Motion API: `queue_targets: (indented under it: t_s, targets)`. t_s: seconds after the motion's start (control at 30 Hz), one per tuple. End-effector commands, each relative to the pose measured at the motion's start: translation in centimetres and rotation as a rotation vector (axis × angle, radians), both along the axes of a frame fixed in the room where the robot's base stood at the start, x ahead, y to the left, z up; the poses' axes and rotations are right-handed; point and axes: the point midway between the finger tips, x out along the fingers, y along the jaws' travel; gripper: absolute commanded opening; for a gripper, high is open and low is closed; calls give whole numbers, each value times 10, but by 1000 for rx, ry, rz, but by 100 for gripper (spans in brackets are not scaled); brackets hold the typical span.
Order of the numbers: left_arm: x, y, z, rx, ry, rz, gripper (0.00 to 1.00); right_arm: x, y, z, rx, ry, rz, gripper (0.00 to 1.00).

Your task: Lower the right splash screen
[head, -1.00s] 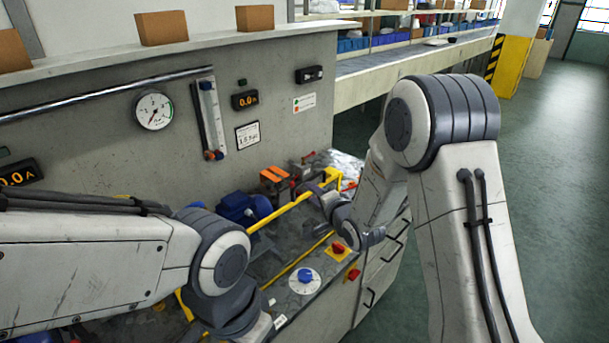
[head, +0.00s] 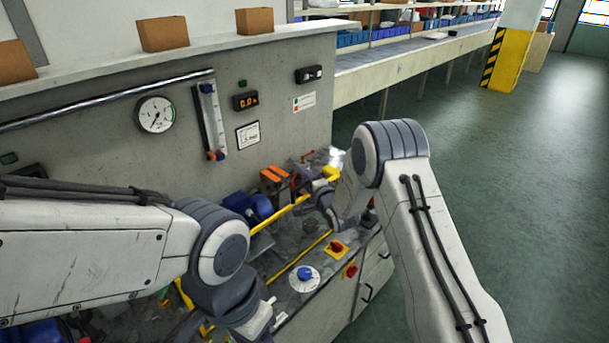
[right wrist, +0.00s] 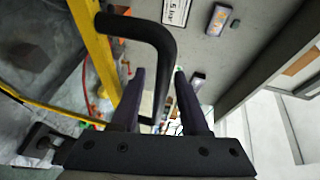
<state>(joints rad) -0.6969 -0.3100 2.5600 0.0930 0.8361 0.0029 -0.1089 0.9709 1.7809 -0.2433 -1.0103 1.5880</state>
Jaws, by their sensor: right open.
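The right splash screen shows in the head view as a yellow frame, with its bar (head: 283,214) slanting over the bench. In the right wrist view its yellow frame (right wrist: 93,50) stands at the left, with a black loop handle (right wrist: 135,27) attached. My right gripper (right wrist: 159,75) is open, its two dark fingers pointing at the handle. The handle's outer bar appears between the fingers; I cannot tell whether either touches it. In the head view my right wrist is by the upper right end of the yellow bar, fingers hard to make out.
On the bench front are a blue knob (head: 305,273) on a white dial and a red switch (head: 337,247) on a yellow plate. A blue motor (head: 248,207) sits behind the yellow bar. A wall with a gauge (head: 155,114) stands behind. Open floor (head: 500,170) lies to the right.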

Motion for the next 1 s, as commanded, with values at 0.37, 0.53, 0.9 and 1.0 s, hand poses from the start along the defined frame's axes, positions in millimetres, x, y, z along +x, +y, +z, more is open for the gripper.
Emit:
queue_targets:
  t_s: [0.37,0.53,0.9,1.0]
  targets:
    - [0,0,1,0,0,0,50,4,1,-1,0,1,0,41]
    - [0,0,1,0,0,0,50,4,1,-1,0,1,0,0]
    - [0,0,1,0,0,0,50,4,1,-1,0,1,0,0]
    - [0,0,1,0,0,0,50,4,1,-1,0,1,0,0]
